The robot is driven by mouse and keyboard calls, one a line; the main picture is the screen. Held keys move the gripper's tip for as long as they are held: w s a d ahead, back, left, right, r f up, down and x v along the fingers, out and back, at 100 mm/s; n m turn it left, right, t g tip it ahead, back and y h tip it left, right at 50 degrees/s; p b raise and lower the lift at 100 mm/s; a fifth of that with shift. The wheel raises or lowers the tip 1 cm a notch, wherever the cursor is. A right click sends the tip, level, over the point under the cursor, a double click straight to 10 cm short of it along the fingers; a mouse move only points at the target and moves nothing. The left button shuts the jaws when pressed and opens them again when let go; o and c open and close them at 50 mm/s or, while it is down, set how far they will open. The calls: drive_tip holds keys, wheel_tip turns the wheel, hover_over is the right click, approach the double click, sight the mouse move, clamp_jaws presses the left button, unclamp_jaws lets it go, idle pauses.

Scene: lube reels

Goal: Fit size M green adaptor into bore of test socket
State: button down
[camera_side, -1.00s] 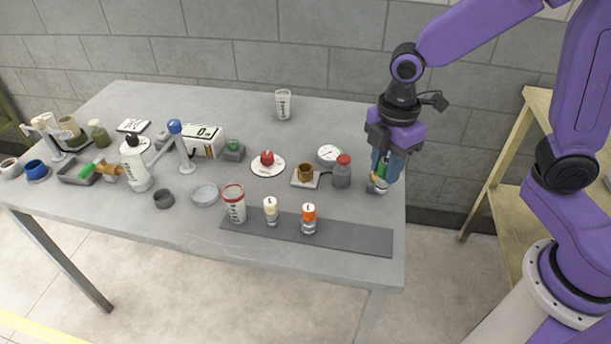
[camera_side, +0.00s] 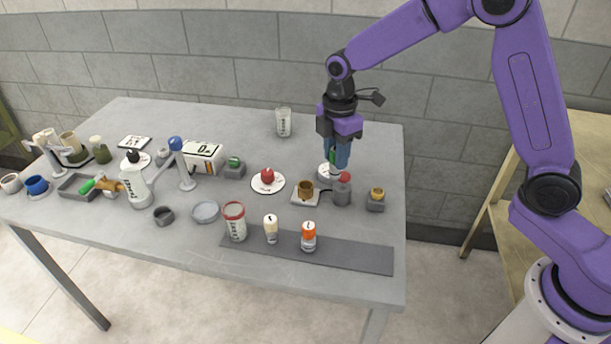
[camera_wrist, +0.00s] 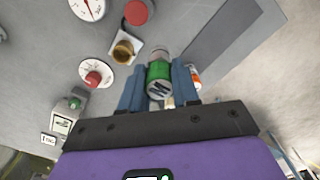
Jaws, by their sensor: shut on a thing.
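My gripper (camera_side: 336,162) is shut on the green adaptor (camera_wrist: 158,72), marked M at its end, and holds it above the table. In the side view only a sliver of the adaptor shows between the blue fingers, over the gauge and the red-capped bottle. I cannot tell for certain which thing is the test socket. A brass-coloured open cup on a square plate (camera_side: 305,190) stands left of my gripper; it also shows in the wrist view (camera_wrist: 123,50). A grey block with a yellow-brown top (camera_side: 376,202) stands to the right. The adaptor is apart from both.
The red-capped bottle (camera_side: 342,190) and dial gauge (camera_side: 326,171) stand close below my gripper. A red knob on a white disc (camera_side: 267,178) is further left. A dark mat (camera_side: 350,254) bears two small bottles at the front. The back right of the table is clear.

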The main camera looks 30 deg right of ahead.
drive_tip(key=shift+w+a+f, duration=0.4)
drive_tip(key=shift+w+f, duration=1.05)
drive_tip(key=shift+f, duration=0.35)
drive_tip(key=shift+w+a+f, duration=0.4)
drive_tip(key=shift+w+f, duration=1)
drive_tip(key=shift+f, duration=0.4)
drive_tip(key=shift+w+a+f, duration=0.4)
drive_tip(key=shift+w+f, duration=1.05)
drive_tip(key=shift+f, duration=0.35)
drive_tip(key=shift+f, duration=0.15)
drive_tip(key=c, duration=0.8)
unclamp_jaws()
wheel_tip(320, 180, up, 12)
drive_tip(key=shift+r, duration=0.2)
